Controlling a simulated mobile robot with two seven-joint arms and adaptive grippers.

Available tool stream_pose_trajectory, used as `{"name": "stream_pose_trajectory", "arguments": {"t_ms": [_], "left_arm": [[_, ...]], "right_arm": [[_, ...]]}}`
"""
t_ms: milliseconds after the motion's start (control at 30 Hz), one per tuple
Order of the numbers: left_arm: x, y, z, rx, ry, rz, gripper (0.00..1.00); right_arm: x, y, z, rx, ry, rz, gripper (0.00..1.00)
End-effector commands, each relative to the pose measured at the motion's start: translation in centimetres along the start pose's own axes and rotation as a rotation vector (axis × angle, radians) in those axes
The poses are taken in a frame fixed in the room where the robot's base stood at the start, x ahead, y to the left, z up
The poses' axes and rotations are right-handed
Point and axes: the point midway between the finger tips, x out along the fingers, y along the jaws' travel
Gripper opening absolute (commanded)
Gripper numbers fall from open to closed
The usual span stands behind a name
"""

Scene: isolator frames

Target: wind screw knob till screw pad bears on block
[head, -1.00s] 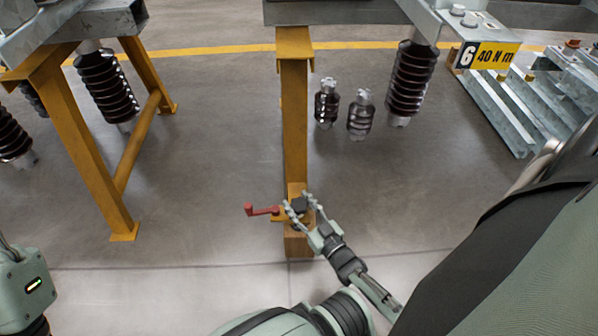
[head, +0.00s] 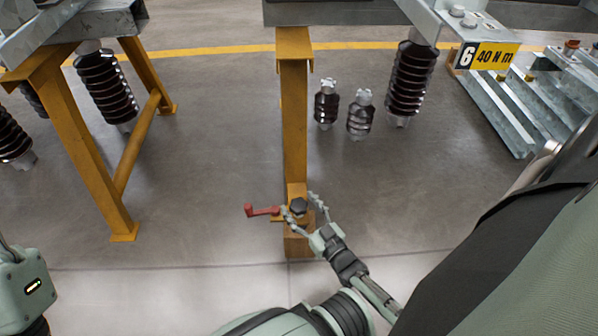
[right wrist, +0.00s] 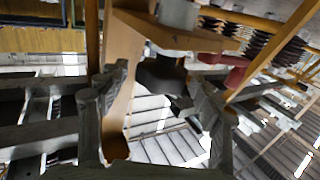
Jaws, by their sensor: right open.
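The black screw knob (head: 299,206) sits at the lower end of the yellow post in the head view. It also shows as a dark knob in the right wrist view (right wrist: 160,75). My right gripper (head: 299,203) is open, its fingers on either side of the knob with gaps beside it. In the right wrist view the spread fingers (right wrist: 158,90) stand nearer the camera than the knob. A tan block (head: 298,246) shows below the knob. The screw pad, and whether it touches the block, cannot be made out. My left gripper is out of view.
A red crank handle (head: 262,210) sticks out left of the knob, close to my right gripper's left finger. The yellow post (head: 294,120) rises behind the knob. A yellow trestle leg (head: 85,150) stands left. Floor between is clear.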

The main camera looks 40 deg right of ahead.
Motion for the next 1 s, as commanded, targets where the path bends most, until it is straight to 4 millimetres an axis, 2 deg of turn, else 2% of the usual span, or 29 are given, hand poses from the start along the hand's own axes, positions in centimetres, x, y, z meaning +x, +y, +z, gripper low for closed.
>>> {"name": "stream_pose_trajectory", "arguments": {"t_ms": [300,500,700,1000], "left_arm": [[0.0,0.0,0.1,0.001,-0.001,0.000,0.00],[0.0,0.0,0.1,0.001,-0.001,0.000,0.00],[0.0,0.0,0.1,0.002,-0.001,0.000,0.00],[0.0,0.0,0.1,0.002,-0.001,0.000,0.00]], "right_arm": [[-6.5,-0.1,0.1,0.001,-0.004,-0.001,0.66],[-9.9,-0.1,0.1,0.001,-0.003,0.000,0.66],[-11.3,-0.1,0.0,0.001,0.000,0.000,0.66],[-11.3,-0.1,0.0,0.001,0.000,0.000,0.66]]}}
